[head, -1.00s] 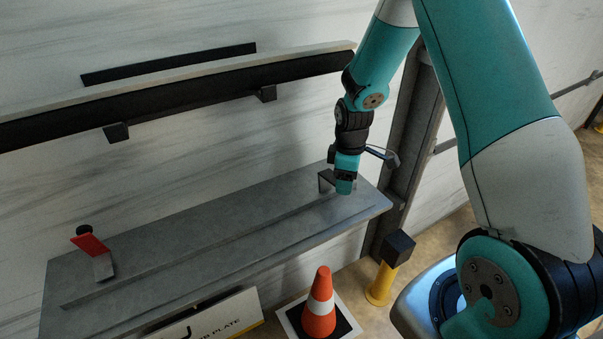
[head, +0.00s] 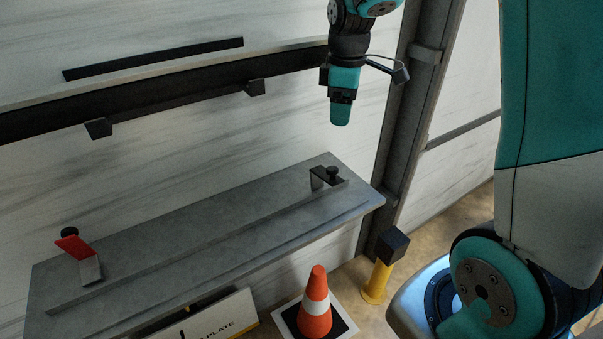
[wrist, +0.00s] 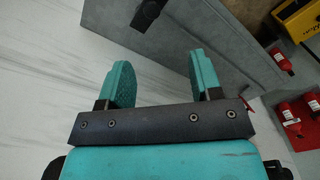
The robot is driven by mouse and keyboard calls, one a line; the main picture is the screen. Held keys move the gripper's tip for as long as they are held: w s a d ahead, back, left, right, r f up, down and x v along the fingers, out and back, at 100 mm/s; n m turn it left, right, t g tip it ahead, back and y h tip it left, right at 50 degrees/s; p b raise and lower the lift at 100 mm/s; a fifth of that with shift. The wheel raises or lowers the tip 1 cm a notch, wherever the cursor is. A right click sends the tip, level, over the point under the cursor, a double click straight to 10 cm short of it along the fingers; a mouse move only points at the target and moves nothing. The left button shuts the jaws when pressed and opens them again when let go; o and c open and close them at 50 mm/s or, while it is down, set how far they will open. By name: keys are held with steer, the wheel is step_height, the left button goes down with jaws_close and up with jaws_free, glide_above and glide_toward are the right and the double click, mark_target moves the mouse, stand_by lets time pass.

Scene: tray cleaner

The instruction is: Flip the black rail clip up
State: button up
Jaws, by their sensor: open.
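The black rail clip (head: 322,175) stands at the right end of the grey tray (head: 215,218) in the head view. It is a small bracket with a roughly level dark top and a round black knob beside it. My gripper (head: 341,108) hangs well above the clip, apart from it, fingers pointing down. In the wrist view my gripper (wrist: 163,80) shows two teal fingers spread apart with nothing between them. A dark round knob (wrist: 145,14) shows beyond the fingers at the top, on the grey surface.
A red clip (head: 78,248) stands tilted at the tray's left end. A black wall rail (head: 170,99) runs behind the tray. An orange cone (head: 315,305) and a yellow post (head: 377,280) stand on the floor in front. A grey upright column (head: 415,110) stands right of my gripper.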

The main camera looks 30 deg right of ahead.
steer(key=s+a+r+m+y+b, duration=0.1)
steer(key=s+a+r+y, duration=0.1)
steer(key=s+a, duration=1.4)
steer(key=a+y, duration=0.1)
steer(key=a, duration=0.1)
steer(key=shift+a+m+b, duration=0.3)
steer(key=shift+b, duration=0.05)
